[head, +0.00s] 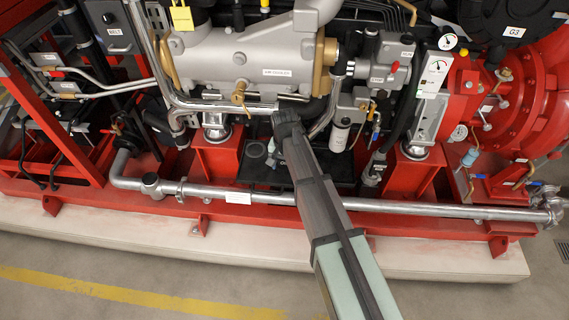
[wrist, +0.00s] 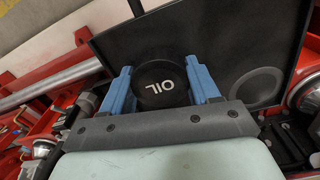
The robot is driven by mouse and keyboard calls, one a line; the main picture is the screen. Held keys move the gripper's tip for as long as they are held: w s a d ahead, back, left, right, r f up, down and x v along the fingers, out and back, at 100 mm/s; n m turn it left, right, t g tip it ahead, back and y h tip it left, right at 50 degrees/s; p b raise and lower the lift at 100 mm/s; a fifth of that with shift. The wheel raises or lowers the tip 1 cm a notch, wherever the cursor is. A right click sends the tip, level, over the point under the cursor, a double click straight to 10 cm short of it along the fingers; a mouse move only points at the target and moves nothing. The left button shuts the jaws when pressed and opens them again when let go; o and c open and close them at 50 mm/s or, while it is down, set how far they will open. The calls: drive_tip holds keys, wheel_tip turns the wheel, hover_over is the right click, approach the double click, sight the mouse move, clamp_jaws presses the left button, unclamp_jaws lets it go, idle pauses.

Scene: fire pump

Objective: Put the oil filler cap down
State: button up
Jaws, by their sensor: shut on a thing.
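The cap is not visible in the head view.
The grey air cooler (head: 240,55) is above my arm's end. A silver pipe (head: 380,207) runs along the front of the red frame. A white filter canister (head: 340,136) is close on the right, and a red mount (head: 217,155) is on the left. The tray has bare room around the cap.

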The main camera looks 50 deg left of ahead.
sight(285, 164)
drive_tip(key=shift+f, duration=0.45)
drive_tip(key=o, duration=1.2)
drive_tip(key=shift+o, duration=1.2)
drive_tip(key=shift+d+f, duration=0.1)
drive_tip(key=shift+d, duration=0.1)
drive_tip(key=shift+w, duration=0.1)
wheel_tip(285, 164, up, 14)
drive_tip(key=shift+a+f, duration=0.2)
drive_tip(key=shift+f, duration=0.05)
drive_tip(key=shift+f, duration=0.1)
